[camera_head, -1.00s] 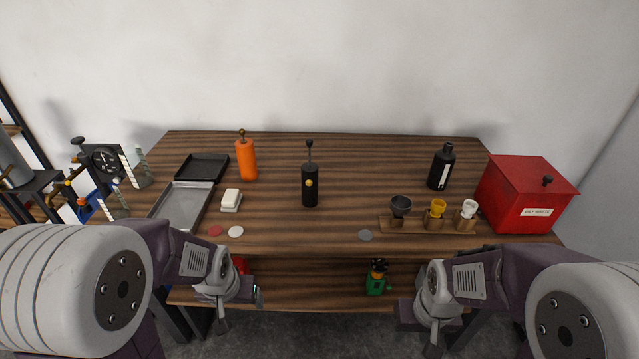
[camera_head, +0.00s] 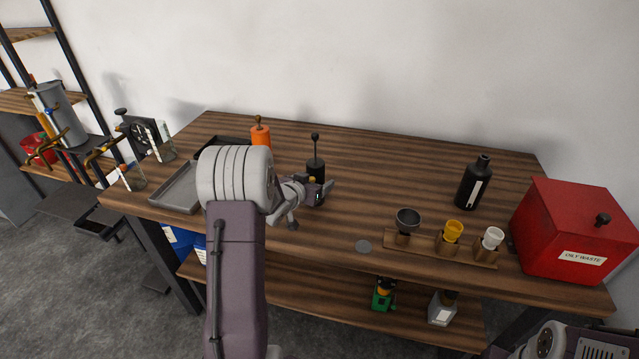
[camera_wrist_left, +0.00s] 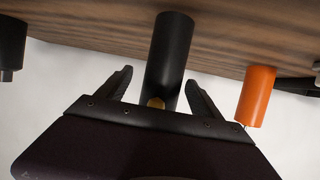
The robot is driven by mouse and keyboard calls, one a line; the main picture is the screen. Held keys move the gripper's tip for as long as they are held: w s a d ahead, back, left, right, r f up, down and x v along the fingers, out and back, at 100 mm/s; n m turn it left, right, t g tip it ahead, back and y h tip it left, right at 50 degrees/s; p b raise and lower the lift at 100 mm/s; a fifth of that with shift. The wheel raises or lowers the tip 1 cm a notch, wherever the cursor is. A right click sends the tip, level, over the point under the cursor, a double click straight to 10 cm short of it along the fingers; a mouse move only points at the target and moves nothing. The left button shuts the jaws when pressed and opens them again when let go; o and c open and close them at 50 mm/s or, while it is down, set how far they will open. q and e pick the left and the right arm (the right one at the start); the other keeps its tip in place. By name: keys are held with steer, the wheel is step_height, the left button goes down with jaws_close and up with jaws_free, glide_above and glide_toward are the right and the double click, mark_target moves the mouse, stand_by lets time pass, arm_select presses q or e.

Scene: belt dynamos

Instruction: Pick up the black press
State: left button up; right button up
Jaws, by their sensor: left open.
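The black press (camera_head: 315,168), a black cylinder with a thin rod and a round knob on top, stands upright on the wooden table. My left gripper (camera_head: 322,188) is at its lower body, partly covering it. In the left wrist view, which shows the table at the top, the black press (camera_wrist_left: 170,50) stands between the two spread fingers of my left gripper (camera_wrist_left: 158,88). The gripper is open, and I cannot tell whether a finger touches the press. Only part of my right arm shows at the lower right; its gripper is out of view.
A wooden rack (camera_head: 470,258) with small cups, a black bottle (camera_head: 474,183) and a red bin (camera_head: 568,235) stand to the right. The table behind the press is clear.

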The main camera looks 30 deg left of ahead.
arm_select(q)
steer(key=x, duration=0.5)
steer(key=shift+a, duration=0.25)
steer(key=shift+s, duration=0.1)
steer(key=shift+c, duration=0.4)
steer(key=c, duration=0.5)
steer(key=shift+r, duration=0.1)
jaws_close()
